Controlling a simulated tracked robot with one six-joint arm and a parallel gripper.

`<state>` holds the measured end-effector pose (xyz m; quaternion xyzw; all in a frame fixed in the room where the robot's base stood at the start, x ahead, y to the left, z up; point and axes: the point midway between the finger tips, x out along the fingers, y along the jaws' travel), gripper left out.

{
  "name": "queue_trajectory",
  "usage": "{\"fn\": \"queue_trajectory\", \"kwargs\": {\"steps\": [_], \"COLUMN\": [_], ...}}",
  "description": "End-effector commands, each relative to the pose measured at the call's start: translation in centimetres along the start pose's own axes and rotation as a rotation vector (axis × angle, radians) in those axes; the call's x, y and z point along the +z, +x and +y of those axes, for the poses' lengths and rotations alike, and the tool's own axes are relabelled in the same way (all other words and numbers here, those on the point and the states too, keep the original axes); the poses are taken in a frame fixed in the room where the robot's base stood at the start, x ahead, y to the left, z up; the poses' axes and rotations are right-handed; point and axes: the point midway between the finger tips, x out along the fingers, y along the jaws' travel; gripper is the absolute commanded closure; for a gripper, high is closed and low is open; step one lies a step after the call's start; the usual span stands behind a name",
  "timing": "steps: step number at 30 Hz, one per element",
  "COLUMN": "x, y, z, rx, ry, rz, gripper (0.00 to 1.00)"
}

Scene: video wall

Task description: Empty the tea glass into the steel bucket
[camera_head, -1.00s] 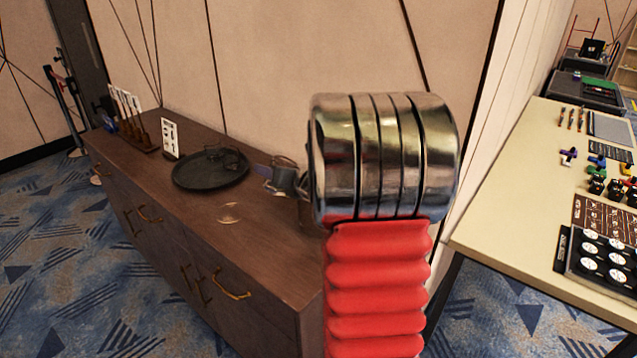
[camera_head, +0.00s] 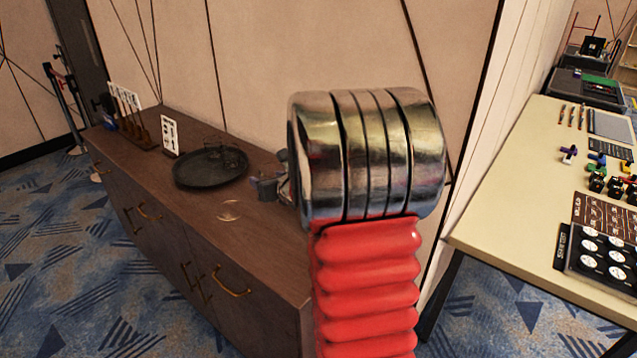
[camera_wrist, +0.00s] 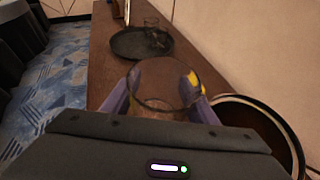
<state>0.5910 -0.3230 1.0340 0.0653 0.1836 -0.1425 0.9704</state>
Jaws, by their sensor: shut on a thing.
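My gripper (camera_wrist: 163,90) is shut on a clear tea glass (camera_wrist: 162,104), one finger on each side of it, in the wrist view. The glass's round rim shows and a brownish tone shows inside; I cannot tell how much liquid it holds. A steel bucket (camera_wrist: 246,117) with a wide round rim stands just right of the glass, partly cut off by my gripper's body. In the head view my gripper (camera_head: 268,187) is small above the cabinet top, and my red and metal arm hides much around it; the bucket is not clear there.
A dark round tray (camera_head: 210,168) with glassware lies on the brown cabinet (camera_head: 255,238). A clear round dish (camera_head: 229,210) lies nearer the front edge. A small white sign (camera_head: 169,135) stands behind the tray. The wall runs close behind the cabinet. A cream table (camera_head: 490,215) stands at right.

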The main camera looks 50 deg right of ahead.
Motion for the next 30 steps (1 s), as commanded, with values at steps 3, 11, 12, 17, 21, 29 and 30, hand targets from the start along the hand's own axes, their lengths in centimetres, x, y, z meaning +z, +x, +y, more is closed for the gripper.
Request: {"fn": "queue_trajectory", "kwargs": {"steps": [3, 11, 12, 17, 21, 29, 30], "x": [-0.3, -0.79, -0.82, -0.86, -0.85, -0.84, -0.83], "y": [0.2, 0.44, 0.45, 0.46, 0.45, 0.45, 0.45], "z": [0.09, 0.2, 0.2, 0.19, 0.18, 0.17, 0.17], "rx": [-0.011, -0.027, -0.028, -0.03, -0.03, -0.03, -0.03], "ry": [-0.026, -0.065, -0.068, -0.07, -0.07, -0.07, -0.07], "rz": [0.001, 0.006, 0.006, 0.007, 0.006, 0.006, 0.006], "gripper": [0.79, 0.79, 0.79, 0.79, 0.79, 0.79, 0.79]}}
